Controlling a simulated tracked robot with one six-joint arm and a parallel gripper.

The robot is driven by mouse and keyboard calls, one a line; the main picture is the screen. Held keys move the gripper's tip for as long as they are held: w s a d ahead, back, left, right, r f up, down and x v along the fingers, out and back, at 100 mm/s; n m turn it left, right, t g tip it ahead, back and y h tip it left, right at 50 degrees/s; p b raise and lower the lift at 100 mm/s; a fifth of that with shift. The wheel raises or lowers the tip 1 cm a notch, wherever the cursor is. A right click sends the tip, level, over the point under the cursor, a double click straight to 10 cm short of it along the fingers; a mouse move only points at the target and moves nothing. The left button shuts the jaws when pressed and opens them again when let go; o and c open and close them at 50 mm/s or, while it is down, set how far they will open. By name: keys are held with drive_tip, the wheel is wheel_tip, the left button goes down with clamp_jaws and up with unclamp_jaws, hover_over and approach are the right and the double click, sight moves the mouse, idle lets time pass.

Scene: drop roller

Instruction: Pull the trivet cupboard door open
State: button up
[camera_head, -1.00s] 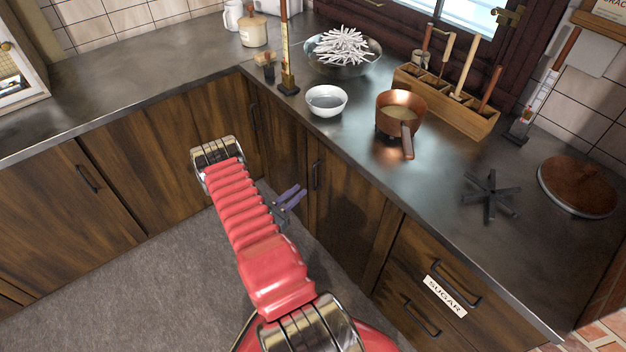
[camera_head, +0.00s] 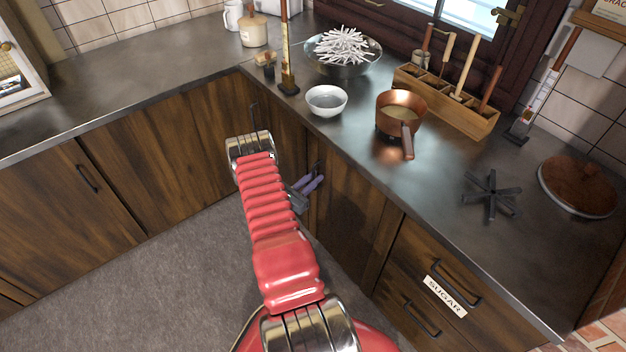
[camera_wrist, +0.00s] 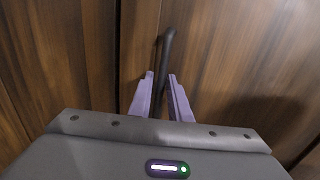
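A dark wooden cupboard door (camera_head: 350,215), closed, stands below the right-hand counter near the inner corner. No label on it shows. Its dark upright bar handle (camera_wrist: 165,50) shows in the wrist view, with its lower part between my gripper's purple fingers. My gripper (camera_head: 313,183) is at this door in the head view, partly hidden behind my red arm. In the wrist view my gripper (camera_wrist: 161,82) is open, one finger on each side of the handle. A gap shows between the fingers; whether either touches the handle I cannot tell.
A black star-shaped trivet (camera_head: 491,195) lies on the counter (camera_head: 440,210). A copper pan (camera_head: 400,115) and white bowl (camera_head: 326,101) stand above the door. The SUGAR drawer (camera_head: 445,296) is to the right. The grey floor (camera_head: 170,290) is clear to the left.

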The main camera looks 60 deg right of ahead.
clamp_jaws()
idle(0.5)
